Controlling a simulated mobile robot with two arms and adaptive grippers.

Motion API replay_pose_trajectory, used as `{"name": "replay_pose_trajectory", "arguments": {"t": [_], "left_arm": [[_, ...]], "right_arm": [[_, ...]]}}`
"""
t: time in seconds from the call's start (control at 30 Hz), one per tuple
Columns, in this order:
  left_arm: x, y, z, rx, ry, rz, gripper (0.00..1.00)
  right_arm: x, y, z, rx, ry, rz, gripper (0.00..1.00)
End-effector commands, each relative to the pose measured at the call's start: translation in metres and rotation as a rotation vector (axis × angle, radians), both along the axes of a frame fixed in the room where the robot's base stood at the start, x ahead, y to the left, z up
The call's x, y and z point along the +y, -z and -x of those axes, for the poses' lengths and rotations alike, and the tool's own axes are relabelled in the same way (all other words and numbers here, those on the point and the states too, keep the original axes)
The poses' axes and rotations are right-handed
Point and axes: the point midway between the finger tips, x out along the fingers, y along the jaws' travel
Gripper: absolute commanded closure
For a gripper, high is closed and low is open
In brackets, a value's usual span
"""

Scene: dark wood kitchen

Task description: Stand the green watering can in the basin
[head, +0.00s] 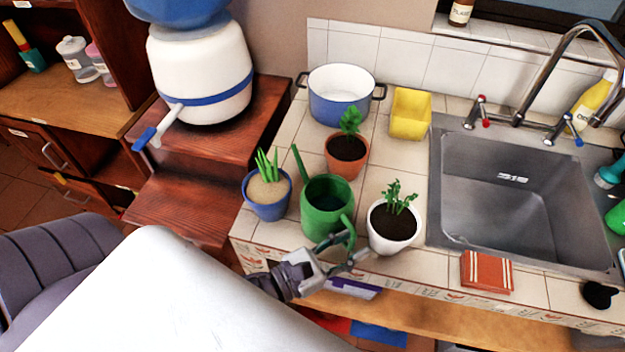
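The green watering can (326,210) stands upright on the tiled counter, left of the sink. Its spout points up and left, and its handle is at the front right. The metal basin (500,205) is on the right and looks empty. My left gripper (345,254) is at the counter's front edge, right at the can's handle, with its fingers spread apart. I cannot tell whether the fingers touch the handle. My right gripper is not in view.
Potted plants crowd the can: a blue pot (266,207), a terracotta pot (346,168) and a white pot (380,242). A blue cooking pot (338,110) and yellow container (410,125) stand behind. The faucet (540,75) arches over the basin.

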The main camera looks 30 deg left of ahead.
Motion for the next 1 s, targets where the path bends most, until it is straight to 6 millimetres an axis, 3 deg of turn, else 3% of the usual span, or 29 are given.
{"name": "replay_pose_trajectory", "arguments": {"t": [0.6, 1.0], "left_arm": [[0.051, 0.003, 0.093, 0.004, -0.004, 0.001, 0.64], [0.058, -0.001, 0.105, 0.001, -0.001, 0.003, 0.64]], "right_arm": [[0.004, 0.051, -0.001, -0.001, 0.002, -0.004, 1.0], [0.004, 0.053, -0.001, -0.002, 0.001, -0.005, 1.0]]}}
